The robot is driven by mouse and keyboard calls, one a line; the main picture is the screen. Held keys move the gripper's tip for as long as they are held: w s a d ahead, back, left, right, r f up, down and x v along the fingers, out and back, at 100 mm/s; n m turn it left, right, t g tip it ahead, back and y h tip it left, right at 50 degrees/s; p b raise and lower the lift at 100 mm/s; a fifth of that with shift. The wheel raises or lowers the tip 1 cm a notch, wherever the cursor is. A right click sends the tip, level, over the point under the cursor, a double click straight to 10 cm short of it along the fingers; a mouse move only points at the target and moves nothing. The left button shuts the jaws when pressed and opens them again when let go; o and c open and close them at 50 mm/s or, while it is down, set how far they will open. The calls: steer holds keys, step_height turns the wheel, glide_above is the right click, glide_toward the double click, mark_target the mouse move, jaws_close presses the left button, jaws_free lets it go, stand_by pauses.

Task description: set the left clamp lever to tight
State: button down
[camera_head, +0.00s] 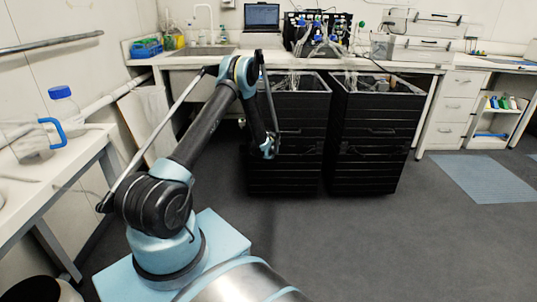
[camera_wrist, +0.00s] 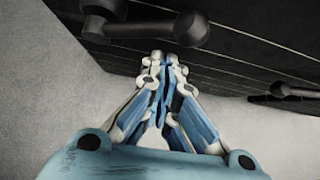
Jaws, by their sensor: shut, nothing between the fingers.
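The left clamp lever (camera_wrist: 145,30) is a dark bar with a round knob at its right end, on the dark front of the left black cabinet (camera_head: 288,178). In the wrist view it lies roughly level across the picture, just beyond my fingertips. My gripper (camera_wrist: 165,62) is shut and empty, its tips close to the bar below the knob; I cannot tell whether they touch. In the head view my gripper (camera_head: 268,150) is in front of the left cabinet's left side. A second lever (camera_wrist: 298,90) shows at the right edge of the wrist view.
Clear floor (camera_head: 350,240) lies in front of both. A white side table (camera_head: 40,185) with a blue-capped bottle (camera_head: 63,103) is at left.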

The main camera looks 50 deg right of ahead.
steer(key=s+a+r, duration=0.2)
steer(key=a+r, duration=0.3)
steer(key=a, duration=0.2)
steer(key=shift+s+r, duration=0.2)
steer(key=shift+s, duration=0.2)
stand_by(0.3)
